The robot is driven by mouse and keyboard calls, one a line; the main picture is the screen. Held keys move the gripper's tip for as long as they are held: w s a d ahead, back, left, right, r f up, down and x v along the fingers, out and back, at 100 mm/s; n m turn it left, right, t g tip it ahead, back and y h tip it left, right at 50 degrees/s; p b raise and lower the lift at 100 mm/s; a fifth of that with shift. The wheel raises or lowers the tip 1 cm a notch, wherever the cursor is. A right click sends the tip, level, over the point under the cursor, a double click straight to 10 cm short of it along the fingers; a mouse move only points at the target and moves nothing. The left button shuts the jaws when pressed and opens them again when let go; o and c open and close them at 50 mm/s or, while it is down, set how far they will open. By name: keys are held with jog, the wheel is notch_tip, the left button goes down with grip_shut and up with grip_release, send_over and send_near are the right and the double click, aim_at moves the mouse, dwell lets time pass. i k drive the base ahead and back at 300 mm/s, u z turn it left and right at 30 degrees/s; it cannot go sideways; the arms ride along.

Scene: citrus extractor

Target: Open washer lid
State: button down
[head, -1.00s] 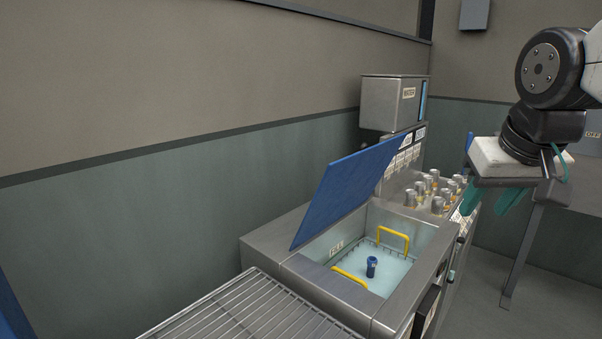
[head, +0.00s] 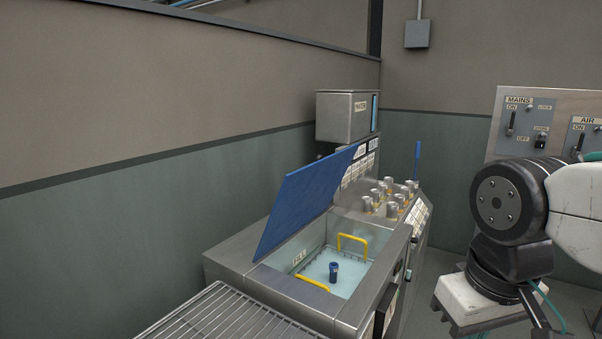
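The washer (head: 228,260) is a steel box left of centre in the head view. Its blue lid (head: 300,200) stands raised and tilted, hinged along the back left edge. The tub is open and holds pale liquid, a wire basket with yellow handles (head: 353,239) and a small dark blue fitting (head: 333,271). My arm comes in from the right, well apart from the lid. The gripper's pale body shows at the lower right, but its fingertips are mostly out of the frame or hidden, so I cannot see whether it is open.
A wire rack (head: 220,318) joins the washer's near side. Several metal cylinders (head: 390,192) stand behind the tub, below a steel water box (head: 346,116). A mains and air switch panel (head: 550,122) is at the right. Open floor shows right of the washer.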

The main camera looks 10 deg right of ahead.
aim_at(306, 192)
jog(key=u, duration=0.3)
jog(key=k, duration=0.3)
jog(key=z, duration=1.4)
jog(key=i, duration=1.4)
jog(key=u, duration=0.65)
